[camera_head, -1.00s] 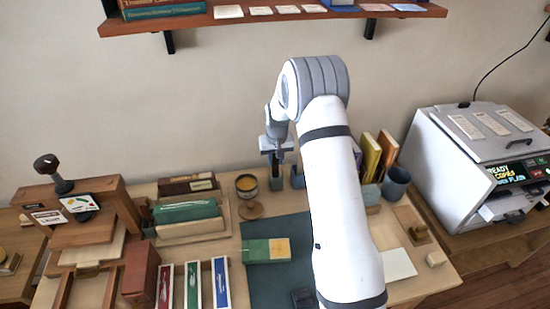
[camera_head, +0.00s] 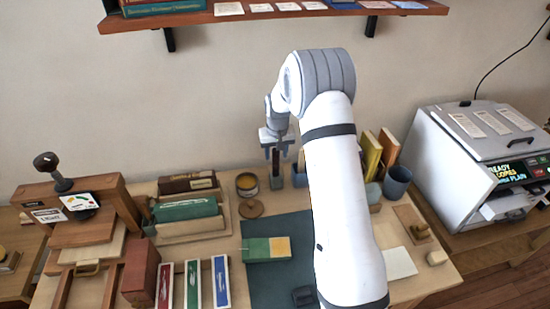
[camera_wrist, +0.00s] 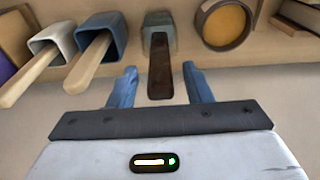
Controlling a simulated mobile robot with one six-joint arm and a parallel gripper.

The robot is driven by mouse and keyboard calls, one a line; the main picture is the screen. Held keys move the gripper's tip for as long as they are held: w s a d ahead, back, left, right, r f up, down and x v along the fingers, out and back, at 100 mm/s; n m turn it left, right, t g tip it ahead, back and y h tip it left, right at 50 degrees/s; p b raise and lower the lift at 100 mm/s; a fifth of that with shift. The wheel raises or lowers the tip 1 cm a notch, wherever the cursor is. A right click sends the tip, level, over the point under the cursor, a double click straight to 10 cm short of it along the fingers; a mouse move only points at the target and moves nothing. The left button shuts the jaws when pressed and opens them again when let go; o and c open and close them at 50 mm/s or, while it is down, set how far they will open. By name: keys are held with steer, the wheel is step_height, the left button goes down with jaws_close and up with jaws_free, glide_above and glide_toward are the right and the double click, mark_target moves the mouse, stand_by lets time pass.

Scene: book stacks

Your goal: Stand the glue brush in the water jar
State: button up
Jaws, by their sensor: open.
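A brush with a dark brown handle (camera_wrist: 160,72) stands upright in a grey-green, glassy-looking jar (camera_wrist: 158,35). Its bristle end is hidden inside. In the head view the handle (camera_head: 276,163) rises from the jar (camera_head: 276,183) at the back of the table. My gripper (camera_head: 276,152) is open just above and around the upper handle. In the wrist view its blue fingers are one on each side of the handle, with gaps visible, so it does not grip it.
A pot with yellow contents (camera_wrist: 226,22) stands beside the jar. On the other side are a blue cup (camera_wrist: 112,28) and a pale cup (camera_wrist: 58,36), each with a wooden stick. Green books (camera_head: 186,210) and a blue mug (camera_head: 397,182) are farther off.

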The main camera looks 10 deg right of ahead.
steer(key=s+r+b, duration=0.1)
steer(key=s+r, duration=0.3)
steer(key=r, duration=0.4)
steer(key=s+r, duration=0.4)
steer(key=r, duration=0.4)
steer(key=s+r, duration=0.2)
steer(key=s, duration=1.3)
steer(key=s+r+t, duration=0.1)
steer(key=s+r, duration=0.1)
steer(key=s, duration=1.3)
steer(key=shift+a+t, duration=0.2)
steer(key=shift+t, duration=0.1)
